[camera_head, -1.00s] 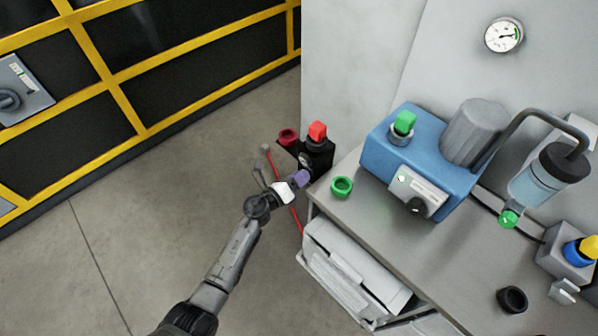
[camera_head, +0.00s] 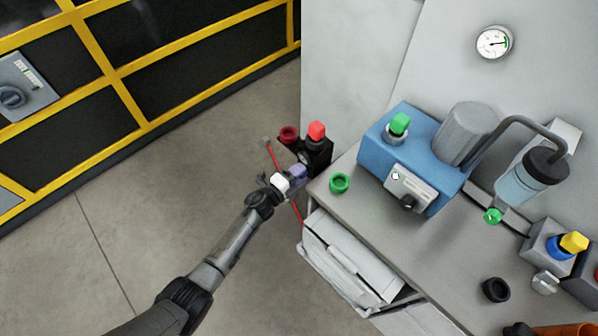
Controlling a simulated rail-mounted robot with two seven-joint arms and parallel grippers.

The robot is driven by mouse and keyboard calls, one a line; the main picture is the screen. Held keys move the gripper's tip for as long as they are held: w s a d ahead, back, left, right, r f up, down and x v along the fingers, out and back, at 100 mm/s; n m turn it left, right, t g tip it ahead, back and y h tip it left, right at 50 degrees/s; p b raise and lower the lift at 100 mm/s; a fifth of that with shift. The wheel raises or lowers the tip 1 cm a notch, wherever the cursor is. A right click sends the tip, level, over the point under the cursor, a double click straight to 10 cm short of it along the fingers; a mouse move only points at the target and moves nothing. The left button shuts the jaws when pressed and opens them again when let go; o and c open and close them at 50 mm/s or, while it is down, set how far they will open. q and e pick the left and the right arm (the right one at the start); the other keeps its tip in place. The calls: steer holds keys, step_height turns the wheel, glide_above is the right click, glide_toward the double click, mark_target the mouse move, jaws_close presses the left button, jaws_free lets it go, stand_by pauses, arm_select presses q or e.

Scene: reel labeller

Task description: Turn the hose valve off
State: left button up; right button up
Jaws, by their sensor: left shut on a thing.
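My left gripper (camera_head: 297,173) reaches in from the lower left to the black block (camera_head: 318,155) with a red cap (camera_head: 317,130), at the left end of the bench. Its purple tip is against the front of this block. It is shut on a small part there, which I take for the hose valve's handle; the fingers hide most of it, so its angle cannot be told. A thin red line (camera_head: 283,180) runs down behind the gripper. My right gripper is not in view.
The grey bench (camera_head: 400,262) carries a green ring (camera_head: 339,183), a blue machine (camera_head: 378,150), a bottle (camera_head: 525,180) and a black ring (camera_head: 496,290). A white drawer unit (camera_head: 350,262) stands below. Yellow-framed dark panels (camera_head: 180,75) line the left. The floor (camera_head: 110,220) between is clear.

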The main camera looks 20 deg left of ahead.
arm_select(q)
steer(key=shift+n, duration=0.6)
steer(key=o, duration=0.6)
steer(key=shift+o, duration=0.2)
steer(key=p+v, duration=0.2)
steer(key=v, duration=1.2)
